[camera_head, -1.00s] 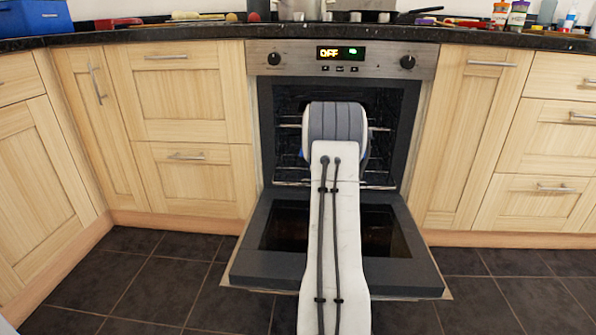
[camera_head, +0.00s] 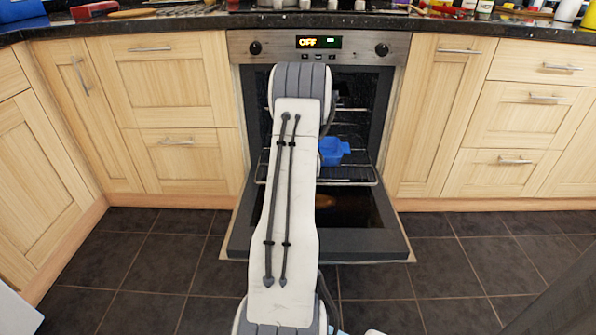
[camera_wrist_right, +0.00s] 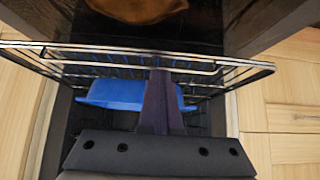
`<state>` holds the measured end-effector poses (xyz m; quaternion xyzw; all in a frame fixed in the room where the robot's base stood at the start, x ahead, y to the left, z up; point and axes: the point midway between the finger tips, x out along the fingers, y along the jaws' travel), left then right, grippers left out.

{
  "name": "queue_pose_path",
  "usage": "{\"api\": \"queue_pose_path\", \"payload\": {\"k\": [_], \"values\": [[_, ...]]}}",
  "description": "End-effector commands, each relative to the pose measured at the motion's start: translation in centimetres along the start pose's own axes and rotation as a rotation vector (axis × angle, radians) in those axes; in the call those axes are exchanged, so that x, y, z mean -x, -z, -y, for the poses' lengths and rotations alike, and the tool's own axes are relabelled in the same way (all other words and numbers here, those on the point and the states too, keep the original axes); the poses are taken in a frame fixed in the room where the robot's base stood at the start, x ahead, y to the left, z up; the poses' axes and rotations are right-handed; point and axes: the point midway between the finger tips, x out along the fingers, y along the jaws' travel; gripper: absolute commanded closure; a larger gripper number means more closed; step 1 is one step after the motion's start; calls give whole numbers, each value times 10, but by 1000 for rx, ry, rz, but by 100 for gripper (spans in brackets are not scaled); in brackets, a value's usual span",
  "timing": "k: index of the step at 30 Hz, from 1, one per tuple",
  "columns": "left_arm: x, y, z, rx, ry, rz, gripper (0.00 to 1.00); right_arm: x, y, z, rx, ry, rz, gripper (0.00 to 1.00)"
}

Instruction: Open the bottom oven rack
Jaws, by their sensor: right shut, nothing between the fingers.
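The oven stands in the middle of the head view with its door (camera_head: 375,243) folded down open. The bottom oven rack (camera_head: 352,182) is a wire rack low in the cavity, its front edge out over the inner part of the door. A blue dish (camera_head: 333,151) sits on it. My left gripper is out of view.
A higher rack (camera_head: 348,125) is inside the oven. An orange-brown patch (camera_head: 324,201) shows on the door glass, object or reflection unclear. Wooden cabinets (camera_head: 180,85) flank the oven. The cluttered counter (camera_head: 210,20) is above.

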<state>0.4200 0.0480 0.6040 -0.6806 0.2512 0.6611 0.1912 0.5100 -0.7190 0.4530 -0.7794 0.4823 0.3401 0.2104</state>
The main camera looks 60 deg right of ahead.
Motion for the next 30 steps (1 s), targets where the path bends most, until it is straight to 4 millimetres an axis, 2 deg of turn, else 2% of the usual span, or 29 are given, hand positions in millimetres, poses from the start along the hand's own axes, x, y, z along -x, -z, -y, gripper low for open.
{"api": "queue_pose_path", "payload": {"k": [13,16,30], "values": [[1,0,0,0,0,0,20,1,-1,-2,-2,-2,1,100],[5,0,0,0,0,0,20,6,1,-3,-3,-2,0,100],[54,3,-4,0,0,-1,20,85,6,-6,-12,-11,0,100]]}}
